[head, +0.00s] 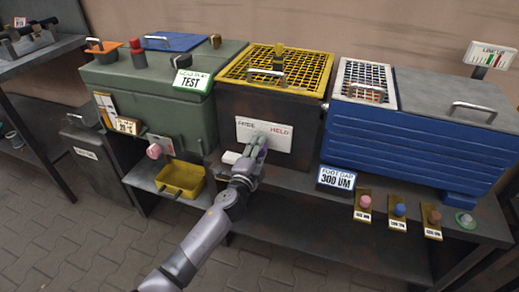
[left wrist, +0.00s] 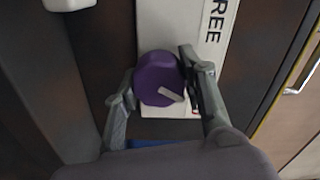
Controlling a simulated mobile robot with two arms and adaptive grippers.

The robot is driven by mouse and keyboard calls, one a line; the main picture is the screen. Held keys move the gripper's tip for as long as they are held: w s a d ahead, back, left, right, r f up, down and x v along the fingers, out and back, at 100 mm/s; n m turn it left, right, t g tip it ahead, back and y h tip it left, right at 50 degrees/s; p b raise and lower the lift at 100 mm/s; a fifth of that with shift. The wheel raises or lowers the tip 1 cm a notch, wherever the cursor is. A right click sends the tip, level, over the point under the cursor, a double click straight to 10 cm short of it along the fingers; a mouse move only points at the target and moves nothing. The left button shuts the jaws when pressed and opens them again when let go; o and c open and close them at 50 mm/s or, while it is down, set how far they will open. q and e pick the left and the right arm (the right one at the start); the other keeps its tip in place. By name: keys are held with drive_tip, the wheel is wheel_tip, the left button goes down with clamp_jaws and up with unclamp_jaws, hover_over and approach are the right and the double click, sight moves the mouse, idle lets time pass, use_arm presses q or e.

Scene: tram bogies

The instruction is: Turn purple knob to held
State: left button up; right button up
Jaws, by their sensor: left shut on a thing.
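The purple knob (left wrist: 158,78) sits on a white label plate (head: 264,134) on the front of the dark box with the yellow grid lid. The plate reads FREE on its left and HELD in red on its right. My left gripper (head: 256,148) is shut on the knob, which it mostly hides in the head view. In the left wrist view, one finger of this gripper (left wrist: 155,92) is on each side of the knob. A white pointer mark on the knob slants toward the lower right there. My right gripper is not in view.
A yellow tray (head: 180,178) and a pink knob (head: 154,151) are to the left, below the green TEST box (head: 150,85). A blue ribbed box (head: 410,135) stands to the right. Several small knobs on plates line the bench's front edge. Floor is free in front.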

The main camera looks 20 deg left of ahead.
use_arm(q)
drive_tip(key=shift+f+m, duration=0.1)
drive_tip(key=shift+m, duration=0.8)
drive_tip(key=o, duration=1.2)
drive_tip(key=shift+s, duration=0.1)
drive_tip(key=s, duration=1.2)
drive_tip(key=shift+a, duration=0.2)
